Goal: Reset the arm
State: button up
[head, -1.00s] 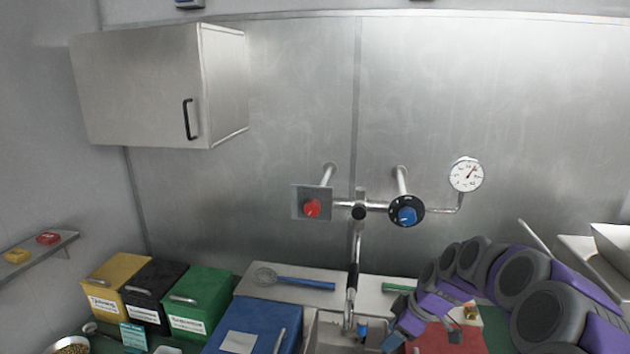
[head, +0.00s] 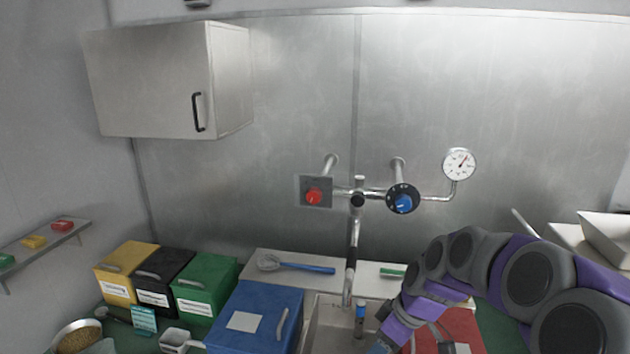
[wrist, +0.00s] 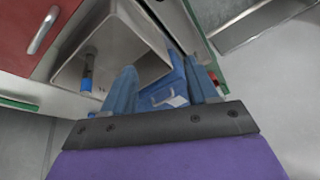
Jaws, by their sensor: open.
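My arm, grey and purple, reaches in from the right of the head view and bends down over the sink area. My gripper shows in the wrist view (wrist: 161,68) with its two blue fingers apart and nothing seen between them. In the head view only part of its blue end shows at the bottom edge, so its fingertips are hard to make out there. The gripper hangs near the sink (head: 330,312), beside a red lidded box (head: 462,325) that my arm partly covers. The sink also shows in the wrist view (wrist: 125,45).
A blue box (head: 262,305) stands left of the sink. Yellow (head: 122,262), black (head: 160,275) and green (head: 205,285) bins stand further left. A tap (head: 352,260) rises behind the sink. A wall cabinet (head: 150,85) hangs upper left.

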jog(key=s+m+g+h, duration=0.1)
jog(key=s+m, duration=0.4)
jog(key=s, duration=1)
jog(key=s+r+m+g+h, duration=0.1)
jog(key=s+m+h, duration=0.2)
jog(key=s, duration=1.3)
jog(key=m, duration=0.2)
jog(key=shift+s+d+m+g, duration=0.2)
jog(key=shift+d+m+g, duration=0.1)
jog(key=shift+g, duration=0.1)
